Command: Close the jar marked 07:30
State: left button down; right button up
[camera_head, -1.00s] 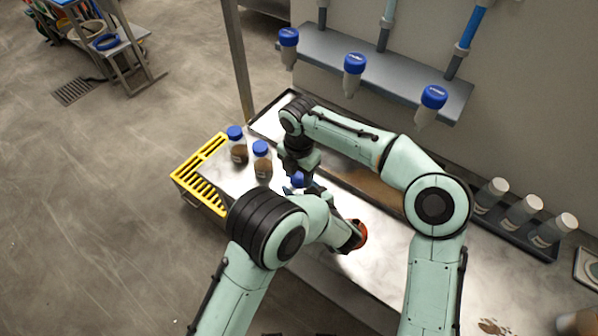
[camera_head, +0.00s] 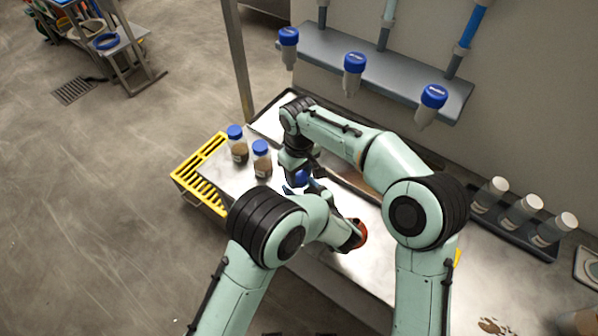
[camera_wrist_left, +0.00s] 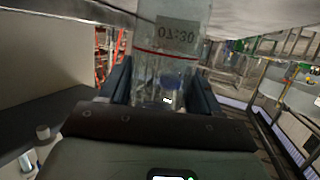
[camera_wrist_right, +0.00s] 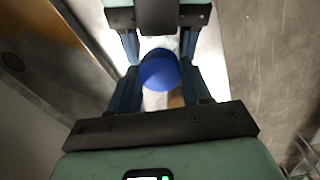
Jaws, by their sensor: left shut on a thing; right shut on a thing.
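The jar marked 07:30 (camera_wrist_left: 174,55) is clear, with a dark label and a red line. It stands between the fingers of my left gripper (camera_wrist_left: 163,88), which is shut on it. A round blue lid (camera_wrist_right: 160,70) lies between the fingers of my right gripper (camera_wrist_right: 160,88), which is shut on it. In the head view the blue lid (camera_head: 302,178) shows at the right gripper, close to the left gripper's fingers. The right wrist view looks down on the lid. The lid hides the jar's mouth, and I cannot tell whether it is seated.
Two blue-capped jars with brown contents (camera_head: 262,160) stand left of the grippers, near a yellow slotted rack (camera_head: 203,183). Blue-capped containers (camera_head: 355,64) hang at the wall shelf. White-capped bottles (camera_head: 521,210) stand in a dark tray at right. An orange-red round thing (camera_head: 361,233) is beside my left arm.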

jog(key=m, duration=0.3)
jog(key=shift+m, duration=0.3)
jog(key=o, duration=1.2)
jog(key=shift+r, duration=2.25)
jog(key=shift+c, duration=0.4)
jog(key=shift+r+n, duration=1)
jog(key=shift+r, duration=0.75)
